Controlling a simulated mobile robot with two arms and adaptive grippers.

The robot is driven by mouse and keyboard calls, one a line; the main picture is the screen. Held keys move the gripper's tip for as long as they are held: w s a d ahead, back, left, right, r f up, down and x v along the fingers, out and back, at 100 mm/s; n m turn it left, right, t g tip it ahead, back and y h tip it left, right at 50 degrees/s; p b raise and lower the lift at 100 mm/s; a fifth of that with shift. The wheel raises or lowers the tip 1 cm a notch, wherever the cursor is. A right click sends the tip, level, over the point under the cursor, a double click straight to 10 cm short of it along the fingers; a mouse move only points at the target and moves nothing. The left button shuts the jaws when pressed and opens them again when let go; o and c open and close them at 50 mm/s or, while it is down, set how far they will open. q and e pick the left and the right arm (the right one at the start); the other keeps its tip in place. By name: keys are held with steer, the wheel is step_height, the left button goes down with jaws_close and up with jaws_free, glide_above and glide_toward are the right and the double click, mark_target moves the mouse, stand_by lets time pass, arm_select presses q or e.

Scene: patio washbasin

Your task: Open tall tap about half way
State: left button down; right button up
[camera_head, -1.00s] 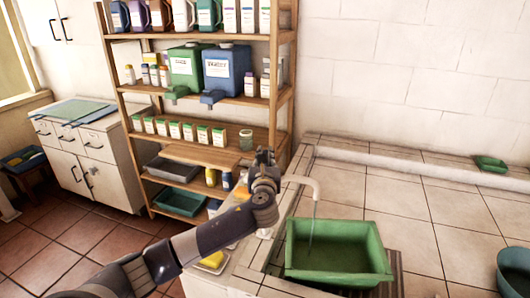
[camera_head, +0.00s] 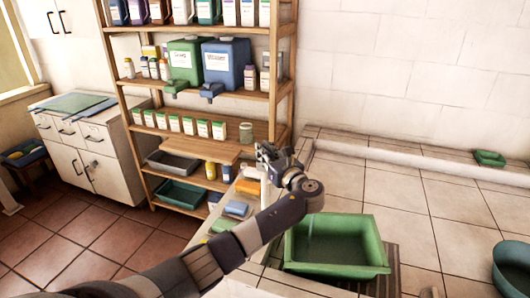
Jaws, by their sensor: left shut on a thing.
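The tall tap (camera_head: 265,188) stands at the left edge of the tiled counter. A short pale length of its post shows below my left gripper (camera_head: 265,152); its spout is mostly hidden behind my left arm. My left gripper is at the top of the tap, shut on a part of it; the handle and fingertips are too small and covered to make out clearly. A green tub (camera_head: 335,262) stands right of the tap, partly covered by my forearm. My right gripper is not in view.
A wooden shelf (camera_head: 205,104) with bottles and two large jugs stands behind. Sponges and a blue block (camera_head: 236,209) lie left of my arm. A dark basin (camera_head: 512,268) is at the right. The tiled counter (camera_head: 415,200) between is largely clear.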

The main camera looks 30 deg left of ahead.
arm_select(q)
steer(key=c, duration=1.6)
jaws_free()
steer(key=v, duration=1.2)
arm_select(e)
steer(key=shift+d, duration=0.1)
arm_select(q)
steer(key=shift+f, duration=0.15)
